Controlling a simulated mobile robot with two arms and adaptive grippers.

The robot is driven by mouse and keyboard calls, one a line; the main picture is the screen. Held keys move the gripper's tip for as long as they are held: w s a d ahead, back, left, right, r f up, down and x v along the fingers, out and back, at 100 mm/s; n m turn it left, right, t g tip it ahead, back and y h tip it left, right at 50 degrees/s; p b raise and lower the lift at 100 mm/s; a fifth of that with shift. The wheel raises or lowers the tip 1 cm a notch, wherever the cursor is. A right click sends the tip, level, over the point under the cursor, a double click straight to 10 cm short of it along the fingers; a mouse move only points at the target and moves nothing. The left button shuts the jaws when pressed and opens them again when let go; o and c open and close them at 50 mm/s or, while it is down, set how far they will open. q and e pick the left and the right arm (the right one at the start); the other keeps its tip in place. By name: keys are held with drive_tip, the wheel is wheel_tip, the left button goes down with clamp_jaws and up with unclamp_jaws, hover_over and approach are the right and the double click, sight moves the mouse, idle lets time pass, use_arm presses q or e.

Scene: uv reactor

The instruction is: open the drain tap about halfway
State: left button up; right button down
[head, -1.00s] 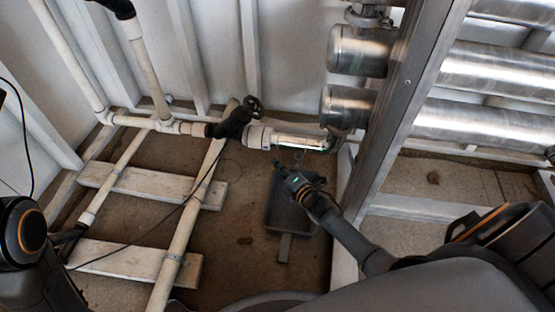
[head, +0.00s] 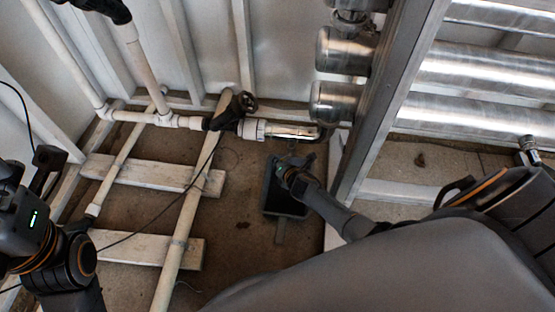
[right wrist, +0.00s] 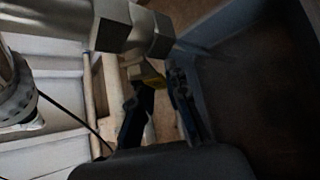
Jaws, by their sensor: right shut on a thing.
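The drain tap shows in the right wrist view as a metal body with a hex nut (right wrist: 130,32) and a small yellow part (right wrist: 152,76) below it. My right gripper (right wrist: 160,95) is shut on the yellow part, which looks like the tap's handle; the fingers hide much of it, so its angle is unclear. In the head view my right gripper (head: 283,166) is just below the steel pipe (head: 292,131), and the tap is too small and dark to make out.
A dark tray (head: 283,205) lies on the floor below my right gripper; its wall (right wrist: 215,45) fills the right of the wrist view. A black-handled valve (head: 235,110) sits left on the pipe line. A metal frame post (head: 385,110) stands close on the right.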

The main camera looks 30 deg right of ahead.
idle(0.3)
drive_tip(key=c, duration=1.3)
unclamp_jaws()
drive_tip(key=v, duration=1.2)
